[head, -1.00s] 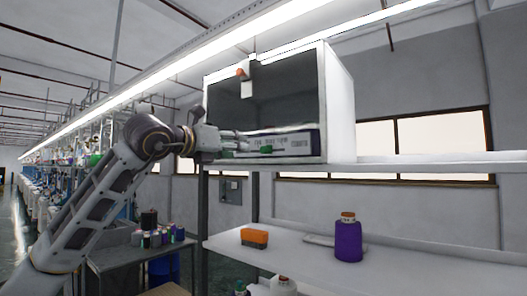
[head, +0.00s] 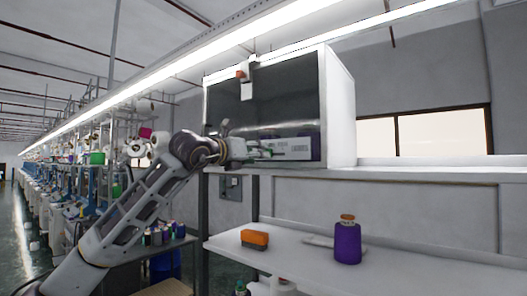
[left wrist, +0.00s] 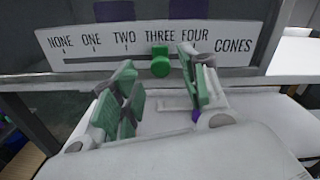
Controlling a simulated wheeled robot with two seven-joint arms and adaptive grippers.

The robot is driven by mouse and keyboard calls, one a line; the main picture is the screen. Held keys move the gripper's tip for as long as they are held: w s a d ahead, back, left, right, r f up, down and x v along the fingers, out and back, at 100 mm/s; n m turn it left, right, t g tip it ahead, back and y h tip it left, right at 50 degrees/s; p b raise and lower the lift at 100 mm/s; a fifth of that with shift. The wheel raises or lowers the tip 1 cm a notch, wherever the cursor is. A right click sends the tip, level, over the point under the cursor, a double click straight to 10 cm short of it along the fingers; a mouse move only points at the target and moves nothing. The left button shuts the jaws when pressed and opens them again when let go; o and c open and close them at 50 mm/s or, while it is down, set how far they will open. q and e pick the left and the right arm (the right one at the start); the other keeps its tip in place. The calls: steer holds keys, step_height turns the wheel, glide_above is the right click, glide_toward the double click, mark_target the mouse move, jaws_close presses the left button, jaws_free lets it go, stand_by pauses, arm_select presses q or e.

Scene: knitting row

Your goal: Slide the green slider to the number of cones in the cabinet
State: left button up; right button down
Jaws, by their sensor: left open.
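The white slider panel (left wrist: 92,42) reads NONE, ONE, TWO, THREE, FOUR and CONES in the left wrist view. The green slider (left wrist: 160,62) sits on its track below THREE. My left gripper (left wrist: 156,76) is open, its green-padded fingers on either side of the slider in the picture, the right finger nearer to it. I cannot tell whether either touches it. The cabinet (head: 338,105) has a dark front; the cones inside cannot be counted. Two dark purple shapes (left wrist: 190,9) show partly above the panel. In the head view my left gripper (head: 268,150) is at the panel (head: 297,148).
The cabinet stands on a white upper shelf (head: 420,172). An orange-topped block (head: 255,238) and a purple spool (head: 347,243) are on the lower shelf (head: 420,268). An orange-and-white latch-like part (head: 246,85) hangs at the cabinet front. A table with several spools stands at left.

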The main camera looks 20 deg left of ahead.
arm_select(q)
steer(key=shift+p+x, duration=0.75)
steer(key=shift+x, duration=1.55)
jaws_close()
